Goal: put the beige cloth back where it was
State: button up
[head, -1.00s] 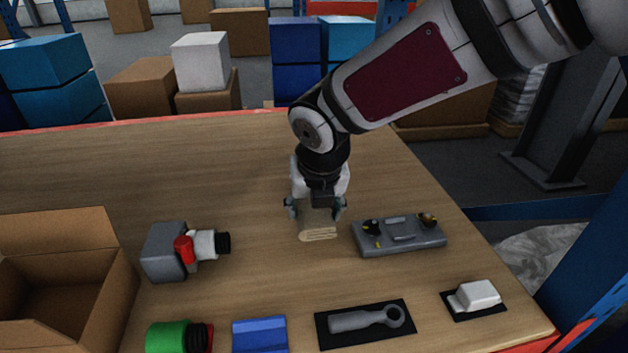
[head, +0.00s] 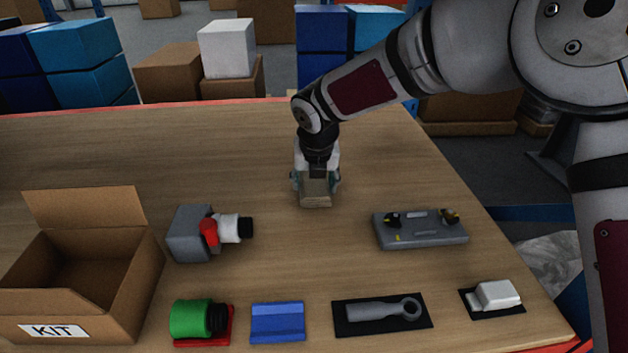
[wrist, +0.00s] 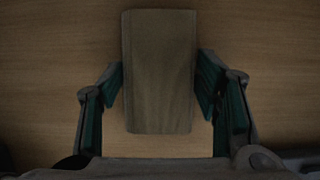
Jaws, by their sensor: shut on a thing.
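The beige cloth (head: 316,194) is a folded, flat block held in my gripper (head: 315,184) over the middle of the table. In the wrist view the cloth (wrist: 159,72) stands between the two fingers of my gripper (wrist: 160,88), with a finger against each side. In the head view it hangs at the gripper's lower end; I cannot tell whether its lower edge touches the wood.
A grey valve block (head: 190,235) with a red handle is left, a grey control panel (head: 422,231) right. In front are a green cylinder (head: 190,319), blue piece (head: 278,322), grey wrench (head: 375,311), white piece (head: 496,295) and open KIT box (head: 130,300). Bare wood surrounds the gripper.

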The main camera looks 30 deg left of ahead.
aim_at(315, 190)
jog(key=shift+f, duration=0.15)
jog(key=o, duration=1.1)
jog(key=shift+o, duration=0.2)
jog(key=v, duration=0.7)
jog(key=shift+d+r, duration=0.1)
jog(key=shift+r, duration=0.3)
jog(key=shift+s, duration=0.1)
